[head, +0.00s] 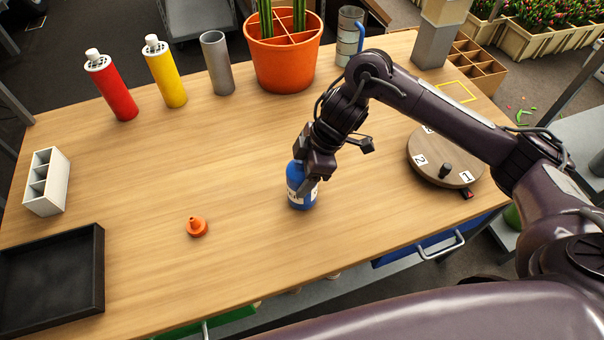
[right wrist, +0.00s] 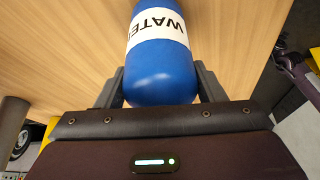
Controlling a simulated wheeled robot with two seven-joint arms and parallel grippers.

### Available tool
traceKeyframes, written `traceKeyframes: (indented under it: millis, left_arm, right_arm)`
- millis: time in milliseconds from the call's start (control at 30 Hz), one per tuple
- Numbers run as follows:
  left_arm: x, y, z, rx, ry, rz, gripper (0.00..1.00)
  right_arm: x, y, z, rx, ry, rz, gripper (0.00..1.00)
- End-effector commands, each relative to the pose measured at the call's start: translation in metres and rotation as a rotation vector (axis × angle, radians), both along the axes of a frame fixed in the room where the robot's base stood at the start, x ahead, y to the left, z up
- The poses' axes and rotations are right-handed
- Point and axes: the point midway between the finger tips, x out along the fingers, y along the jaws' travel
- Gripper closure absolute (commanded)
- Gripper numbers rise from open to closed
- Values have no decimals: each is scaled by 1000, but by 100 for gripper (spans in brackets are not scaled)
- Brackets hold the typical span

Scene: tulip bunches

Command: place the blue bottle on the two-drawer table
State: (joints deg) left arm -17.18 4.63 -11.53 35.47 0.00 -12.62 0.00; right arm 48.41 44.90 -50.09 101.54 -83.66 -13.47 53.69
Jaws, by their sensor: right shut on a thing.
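The blue bottle (head: 301,196) with a white label is near the middle of the wooden two-drawer table (head: 250,135), about upright. I cannot tell whether its base touches the tabletop or hangs just above it. My right gripper (head: 308,176) is shut on the bottle's upper part and hides some of it. In the right wrist view the bottle (right wrist: 162,70) sits between the two fingers, its label reading "WATER". A blue drawer front and a green one show at the table's near edge. My left gripper is out of view.
An orange nozzle cap (head: 197,226) lies left of the bottle. A black tray (head: 98,262) and a white divided box (head: 47,182) are at left. Red (head: 111,85) and yellow (head: 165,72) bottles, a grey cylinder (head: 216,63) and an orange pot (head: 283,58) stand behind. A numbered round board (head: 430,170) is at right.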

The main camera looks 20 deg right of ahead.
Motion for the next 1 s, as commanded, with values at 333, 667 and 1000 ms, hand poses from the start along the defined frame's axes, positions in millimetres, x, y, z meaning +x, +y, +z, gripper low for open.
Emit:
traceKeyframes:
  millis: [333, 667, 1000]
  left_arm:
    - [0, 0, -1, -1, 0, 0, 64]
    - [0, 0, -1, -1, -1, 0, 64]
    - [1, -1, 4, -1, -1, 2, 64]
  right_arm:
    - [0, 0, -3, 2, -2, 1, 70]
    - [0, 0, -4, 0, -1, 0, 16]
    - [1, -5, 12, -1, -7, -1, 16]
